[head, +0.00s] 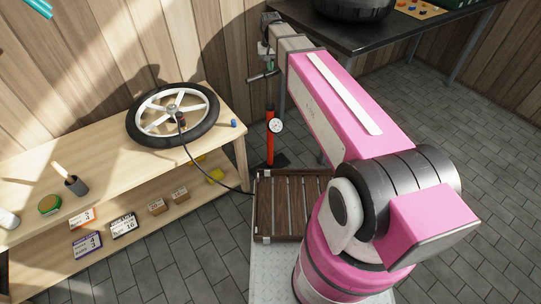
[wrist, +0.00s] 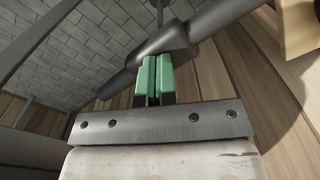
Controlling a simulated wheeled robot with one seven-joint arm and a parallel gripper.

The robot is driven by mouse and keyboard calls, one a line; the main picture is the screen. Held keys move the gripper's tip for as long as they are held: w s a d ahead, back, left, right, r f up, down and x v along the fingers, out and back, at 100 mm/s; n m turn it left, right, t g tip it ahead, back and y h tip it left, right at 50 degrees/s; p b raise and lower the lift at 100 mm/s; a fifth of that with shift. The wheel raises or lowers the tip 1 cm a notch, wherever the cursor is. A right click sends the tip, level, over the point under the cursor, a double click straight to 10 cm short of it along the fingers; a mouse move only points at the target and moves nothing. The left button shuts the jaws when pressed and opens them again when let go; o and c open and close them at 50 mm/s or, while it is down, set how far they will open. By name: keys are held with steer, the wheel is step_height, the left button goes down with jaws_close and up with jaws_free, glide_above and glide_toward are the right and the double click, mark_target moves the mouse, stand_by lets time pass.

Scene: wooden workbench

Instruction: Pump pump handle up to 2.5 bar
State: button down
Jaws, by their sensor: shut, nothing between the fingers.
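The floor pump has a red barrel (head: 270,140) with a round white gauge (head: 276,125); the reading is too small to tell. Its dark T-shaped pump handle (head: 257,77) is raised on its rod well above the barrel. My gripper (head: 269,66) is right over the middle of the handle, pointing down. In the wrist view the green fingers (wrist: 155,78) are together with nothing between them. Their tips are at the thick middle of the handle (wrist: 168,38), touching or almost touching it. The fingers cover part of the handle's middle.
A black hose (head: 195,162) runs from the spoked wheel (head: 144,135) on the wooden bench (head: 228,106) to the pump. A slatted wooden platform (head: 284,207) lies in front of the pump. A dark table (head: 345,38) stands behind my arm at the right.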

glide_above(270, 107)
steer(key=shift+w+f, duration=0.15)
steer(key=shift+f, duration=7.15)
step_height(270, 107, up, 17)
steer(key=shift+r, duration=0.1)
